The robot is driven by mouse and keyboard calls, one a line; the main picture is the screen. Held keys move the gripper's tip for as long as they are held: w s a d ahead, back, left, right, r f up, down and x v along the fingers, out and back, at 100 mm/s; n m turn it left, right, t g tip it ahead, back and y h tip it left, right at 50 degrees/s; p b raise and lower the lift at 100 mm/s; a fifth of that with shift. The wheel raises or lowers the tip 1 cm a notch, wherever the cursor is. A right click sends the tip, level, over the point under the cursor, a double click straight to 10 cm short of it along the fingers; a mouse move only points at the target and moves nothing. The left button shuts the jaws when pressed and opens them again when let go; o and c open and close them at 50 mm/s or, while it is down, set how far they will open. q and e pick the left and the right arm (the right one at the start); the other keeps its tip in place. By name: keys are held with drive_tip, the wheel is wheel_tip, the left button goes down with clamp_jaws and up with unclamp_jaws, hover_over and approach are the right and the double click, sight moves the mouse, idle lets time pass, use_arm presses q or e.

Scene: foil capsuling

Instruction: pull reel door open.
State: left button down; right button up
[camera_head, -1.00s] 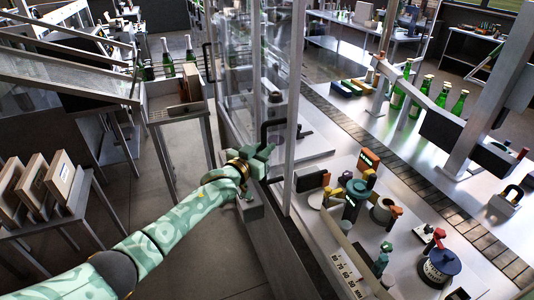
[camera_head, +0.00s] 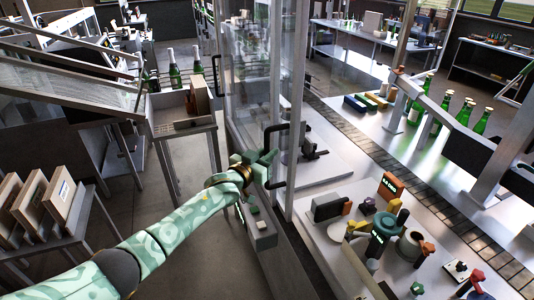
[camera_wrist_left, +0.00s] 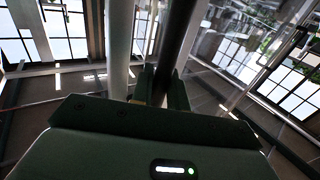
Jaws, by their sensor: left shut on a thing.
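The reel door (camera_head: 262,95) is a tall clear panel in a metal frame, in the middle of the head view. A black bar handle (camera_head: 277,129) stands out from it. My left gripper (camera_head: 265,160) reaches in from the left and is shut on this handle. In the left wrist view the dark handle bar (camera_wrist_left: 181,45) runs up from between the fingers (camera_wrist_left: 160,90). The gripper hides part of the handle. I cannot tell how far the door stands open. My right gripper is not in view.
A grey box with a green button (camera_head: 260,227) sits just below my left gripper. The white machine table (camera_head: 340,195) lies right of the door. Grey floor shows at left.

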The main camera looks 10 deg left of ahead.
use_arm(q)
drive_tip(key=c, duration=1.4)
unclamp_jaws()
drive_tip(key=shift+c, duration=0.2)
drive_tip(key=shift+s, duration=0.1)
drive_tip(key=v, duration=1.6)
drive_tip(key=shift+s+f, duration=0.1)
drive_tip(key=shift+s, duration=0.05)
